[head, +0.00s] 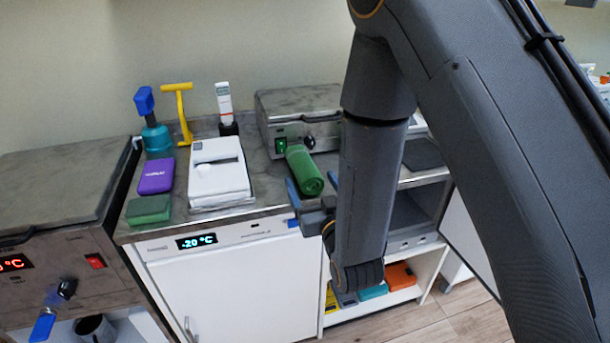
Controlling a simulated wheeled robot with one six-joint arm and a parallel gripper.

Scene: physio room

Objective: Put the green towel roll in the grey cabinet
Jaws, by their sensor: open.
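The green towel roll (305,170) lies on the grey worktop in front of a metal box, with its round end towards me. My gripper (312,187) is open at the near end of the roll, with one blue finger on each side of it. I cannot tell whether the fingers touch the roll. A grey cabinet (412,215) with an open front shows to the right, under the worktop, partly hidden behind my arm. A pale door panel (472,243) stands at its right side.
Left of the roll are a white device (218,172), a purple box (156,176), a green block (148,210) and a teal bottle (156,138). The metal box (300,115) stands close behind the roll. A white fridge (235,285) is below. Coloured boxes (401,275) fill a low shelf.

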